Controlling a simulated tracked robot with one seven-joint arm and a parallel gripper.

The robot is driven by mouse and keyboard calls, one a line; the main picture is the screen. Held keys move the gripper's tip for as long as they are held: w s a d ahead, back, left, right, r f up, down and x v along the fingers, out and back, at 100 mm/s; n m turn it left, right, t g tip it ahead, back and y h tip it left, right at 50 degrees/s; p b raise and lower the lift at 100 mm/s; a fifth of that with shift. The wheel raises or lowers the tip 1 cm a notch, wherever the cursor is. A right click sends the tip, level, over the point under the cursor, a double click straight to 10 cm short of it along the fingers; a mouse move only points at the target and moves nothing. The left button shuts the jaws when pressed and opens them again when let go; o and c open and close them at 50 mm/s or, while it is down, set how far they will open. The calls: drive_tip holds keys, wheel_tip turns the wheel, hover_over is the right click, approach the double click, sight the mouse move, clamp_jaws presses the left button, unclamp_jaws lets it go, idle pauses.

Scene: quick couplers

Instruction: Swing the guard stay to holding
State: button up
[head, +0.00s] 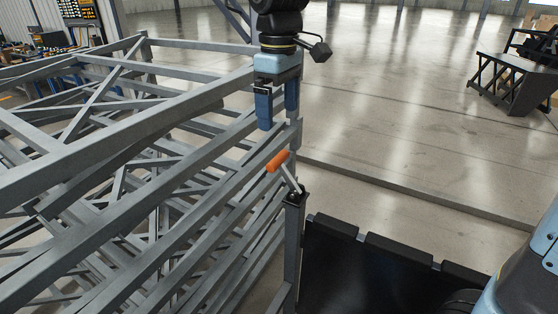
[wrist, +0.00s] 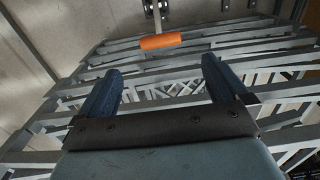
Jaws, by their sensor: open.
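The guard stay shows in the head view as a short grey rod with an orange grip (head: 278,160). It leans up and to the left from a dark bracket (head: 295,197) on top of a grey post. My gripper (head: 277,124) points down just above the orange grip, its two blue fingers apart and empty. In the wrist view the orange grip (wrist: 160,41) lies crosswise beyond the fingertips, in line with the gap between the fingers (wrist: 162,75). The fingers do not touch it.
A large grey steel lattice frame (head: 130,110) fills the left, close to my gripper. A black panel (head: 370,270) stands right of the post. Open concrete floor (head: 400,130) lies to the right, with a dark rack (head: 515,80) far off.

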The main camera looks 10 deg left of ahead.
sight(279, 157)
wheel_tip(279, 157, down, 13)
drive_tip(key=shift+f, duration=0.1)
idle(0.4)
drive_tip(key=c, duration=1.4)
drive_tip(key=shift+o, duration=0.2)
